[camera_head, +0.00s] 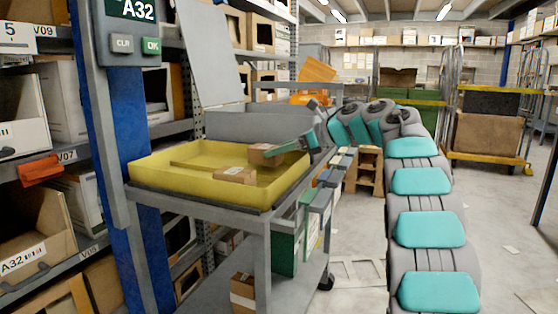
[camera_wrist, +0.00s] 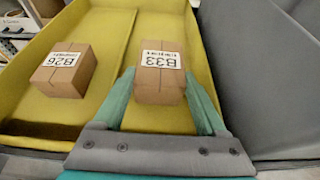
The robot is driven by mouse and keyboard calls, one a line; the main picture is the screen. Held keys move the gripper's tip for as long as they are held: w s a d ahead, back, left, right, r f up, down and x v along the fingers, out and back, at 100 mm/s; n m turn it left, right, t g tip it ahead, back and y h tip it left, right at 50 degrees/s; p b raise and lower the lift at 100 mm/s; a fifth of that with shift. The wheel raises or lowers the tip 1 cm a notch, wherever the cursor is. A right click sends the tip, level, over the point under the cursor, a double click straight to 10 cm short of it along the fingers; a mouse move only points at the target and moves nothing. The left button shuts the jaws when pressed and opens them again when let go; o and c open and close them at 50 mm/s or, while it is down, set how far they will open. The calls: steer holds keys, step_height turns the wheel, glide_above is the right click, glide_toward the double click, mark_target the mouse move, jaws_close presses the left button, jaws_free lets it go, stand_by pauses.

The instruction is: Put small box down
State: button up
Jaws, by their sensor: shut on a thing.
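My gripper (camera_wrist: 163,100) is shut on a small brown cardboard box (camera_wrist: 161,92) with a white label reading B33. In the head view the held box (camera_head: 263,154) is over the right part of a yellow tray (camera_head: 150,172), next to the teal fingers (camera_head: 290,145). Whether its underside touches the tray floor, I cannot tell. A second small box (camera_wrist: 65,70), labelled B26, lies in the tray left of the held box in the wrist view. It also shows in the head view (camera_head: 236,175), nearer the tray's front.
The tray sits on a grey cart (camera_head: 262,222) with a lower shelf. A blue rack post (camera_head: 140,190) and shelves of boxes stand close on the left. A low divider (camera_wrist: 128,45) runs along the tray floor. Open floor (camera_head: 500,225) lies on the right.

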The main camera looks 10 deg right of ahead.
steer(key=shift+f, duration=1.1)
steer(key=shift+f+b, duration=0.2)
steer(key=shift+b, duration=0.2)
steer(key=o, duration=1.3)
steer(key=shift+r, duration=0.1)
steer(key=shift+o, duration=0.2)
steer(key=shift+r+p, duration=0.25)
steer(key=shift+p, duration=0.15)
steer(key=v, duration=1.2)
steer(key=shift+f, duration=0.2)
steer(key=shift+s, duration=0.1)
